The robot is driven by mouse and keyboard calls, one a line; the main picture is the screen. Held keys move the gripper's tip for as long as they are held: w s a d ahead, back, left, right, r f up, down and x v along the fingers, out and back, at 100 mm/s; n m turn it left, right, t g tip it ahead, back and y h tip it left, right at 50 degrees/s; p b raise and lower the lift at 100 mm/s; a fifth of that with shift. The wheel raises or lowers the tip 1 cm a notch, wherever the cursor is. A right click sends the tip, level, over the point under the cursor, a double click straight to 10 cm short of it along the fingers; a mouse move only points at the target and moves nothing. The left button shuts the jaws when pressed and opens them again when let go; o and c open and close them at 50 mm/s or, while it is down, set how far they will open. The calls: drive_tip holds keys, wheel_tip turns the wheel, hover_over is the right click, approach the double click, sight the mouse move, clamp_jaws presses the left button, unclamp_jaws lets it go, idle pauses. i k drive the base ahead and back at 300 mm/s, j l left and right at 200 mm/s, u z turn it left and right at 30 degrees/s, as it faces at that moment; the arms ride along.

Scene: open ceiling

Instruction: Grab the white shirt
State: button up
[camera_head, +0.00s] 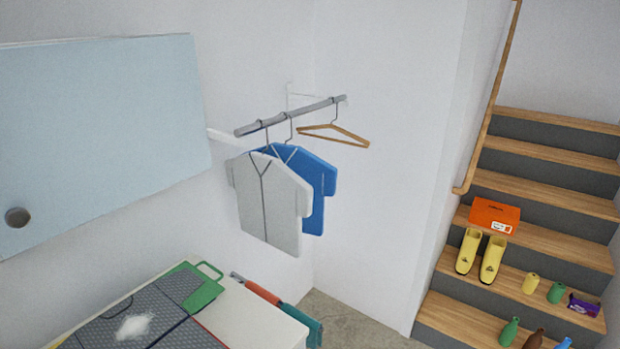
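The white shirt (266,205) hangs from a hook on a grey rail, at the middle left of the head view. It is a flat, stiff-looking shirt with a dark line down its front. A blue shirt (319,178) hangs just behind it and to its right, partly hidden by it. My gripper does not show in this view.
The rail (290,117) is fixed near the wall corner and also bears an empty wooden hanger (334,134). A pale blue panel (100,130) fills the upper left. A white-topped counter (255,318) stands below. Wooden stairs (545,152) with several items are at right.

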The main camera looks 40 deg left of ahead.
sight(273, 200)
drive_tip(key=i+u, duration=0.2)
drive_tip(key=i, duration=0.25)
drive_tip(key=i+u, duration=0.2)
drive_tip(key=i, duration=0.25)
drive_tip(key=i+l+u, duration=0.15)
drive_tip(key=i, duration=0.25)
drive_tip(key=i+l+u, duration=0.2)
drive_tip(key=i, duration=0.25)
drive_tip(key=i+j+z, duration=0.2)
drive_tip(key=i, duration=0.2)
drive_tip(key=i+j+z, duration=0.2)
drive_tip(key=i, duration=0.15)
drive_tip(key=z, duration=0.4)
drive_tip(key=i+j+z, duration=0.1)
drive_tip(key=z, duration=0.3)
drive_tip(key=j+z, duration=0.2)
drive_tip(key=z, duration=0.2)
drive_tip(key=i+j+z, duration=0.1)
drive_tip(key=z, duration=0.3)
drive_tip(key=j+z, duration=0.15)
drive_tip(key=z, duration=0.25)
